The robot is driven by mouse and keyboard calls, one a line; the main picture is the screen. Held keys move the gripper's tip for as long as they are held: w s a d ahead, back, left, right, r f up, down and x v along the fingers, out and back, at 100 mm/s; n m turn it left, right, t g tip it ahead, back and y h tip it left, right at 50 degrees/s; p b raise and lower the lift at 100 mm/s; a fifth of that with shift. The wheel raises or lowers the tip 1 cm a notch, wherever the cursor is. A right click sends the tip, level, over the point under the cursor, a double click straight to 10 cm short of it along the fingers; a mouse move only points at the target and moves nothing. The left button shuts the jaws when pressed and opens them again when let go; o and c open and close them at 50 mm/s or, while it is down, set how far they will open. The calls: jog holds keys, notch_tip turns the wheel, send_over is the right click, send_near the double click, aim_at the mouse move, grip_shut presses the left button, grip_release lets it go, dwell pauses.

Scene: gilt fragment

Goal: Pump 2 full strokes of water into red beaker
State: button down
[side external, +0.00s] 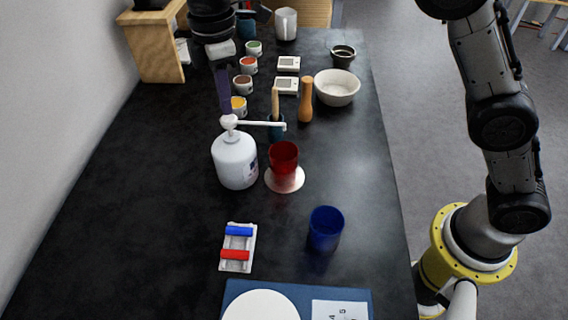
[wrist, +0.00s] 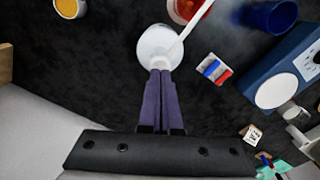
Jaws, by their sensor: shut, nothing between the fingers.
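A white pump bottle (side external: 235,160) stands upright on the black table, its long spout pointing right. The red beaker (side external: 284,157) stands on a pale round coaster (side external: 285,181) just right of the bottle, near the spout's end. In the wrist view the pump bottle (wrist: 155,45) is beyond my fingertips, and the red beaker (wrist: 188,9) is partly cut off at the top edge. My gripper (side external: 224,108) is shut and empty, pointing down with its purple fingers close to the pump head; contact cannot be told. In the wrist view my gripper (wrist: 160,72) overlaps the bottle's near edge.
A blue beaker (side external: 326,229) stands front right, and a rack with blue and red sliders (side external: 238,247) front left. Behind the bottle are several paint pots (side external: 243,84), a wooden pestle-like object (side external: 306,99) and a white bowl (side external: 337,87). The table's left side is clear.

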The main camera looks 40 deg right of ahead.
notch_tip(320, 180, up, 6)
dwell(0.7)
